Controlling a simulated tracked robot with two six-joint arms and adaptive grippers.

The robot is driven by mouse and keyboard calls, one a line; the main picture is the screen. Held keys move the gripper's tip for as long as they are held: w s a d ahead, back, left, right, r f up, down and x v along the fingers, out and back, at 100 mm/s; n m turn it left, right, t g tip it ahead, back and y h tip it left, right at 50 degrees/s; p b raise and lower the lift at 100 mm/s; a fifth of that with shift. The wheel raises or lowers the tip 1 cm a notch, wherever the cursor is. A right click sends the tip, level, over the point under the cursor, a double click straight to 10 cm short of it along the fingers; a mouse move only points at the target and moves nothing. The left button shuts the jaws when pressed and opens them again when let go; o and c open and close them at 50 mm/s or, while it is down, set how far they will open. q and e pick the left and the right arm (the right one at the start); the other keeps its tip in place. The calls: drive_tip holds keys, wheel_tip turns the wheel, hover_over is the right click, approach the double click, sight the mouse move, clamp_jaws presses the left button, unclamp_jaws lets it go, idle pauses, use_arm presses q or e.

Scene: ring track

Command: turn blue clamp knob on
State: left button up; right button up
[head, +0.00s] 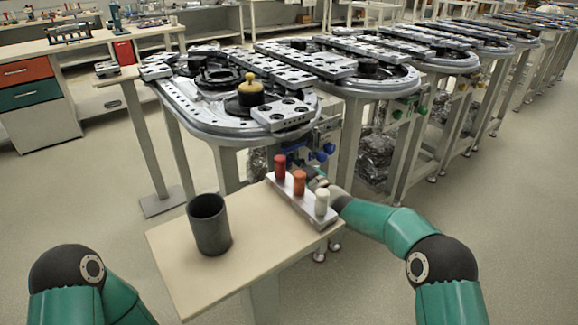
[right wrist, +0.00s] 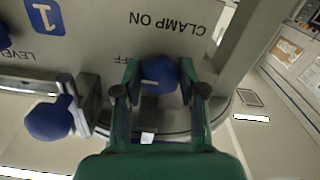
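In the right wrist view the blue clamp knob (right wrist: 158,74) sits on a grey panel (right wrist: 95,25) lettered CLAMP ON, upside down in the picture, with OFF partly hidden behind a finger. A white mark on the knob points to the picture's left. The fingers of my right gripper (right wrist: 159,72) stand on both sides of the knob and appear to touch it. In the head view my right gripper is mostly hidden behind the peg rack, by blue knobs (head: 329,148) under the nearest ring track (head: 215,125). My left gripper is outside the picture; only its arm shows.
Another blue knob (right wrist: 50,120) on a metal bracket is close on the left of the wrist view. A small table (head: 195,275) holds a dark cup (head: 209,225) and a rack (head: 297,207) with red, orange and white pegs, close to my right forearm.

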drive_tip(key=shift+c, duration=1.3)
drive_tip(key=shift+m, duration=0.4)
drive_tip(key=m+p, duration=0.1)
drive_tip(key=m, duration=0.1)
drive_tip(key=shift+m+p, duration=0.3)
drive_tip(key=shift+p, duration=0.1)
drive_tip(key=m+p, duration=0.1)
drive_tip(key=m, duration=0.3)
drive_tip(key=shift+m+p, duration=0.3)
drive_tip(key=m+p, duration=0.1)
drive_tip(key=m, duration=0.4)
drive_tip(key=shift+r+m, duration=0.1)
drive_tip(key=shift+m, duration=0.2)
drive_tip(key=shift+m+p, duration=0.65)
drive_tip(key=shift+m, duration=1.55)
drive_tip(key=shift+d, duration=0.1)
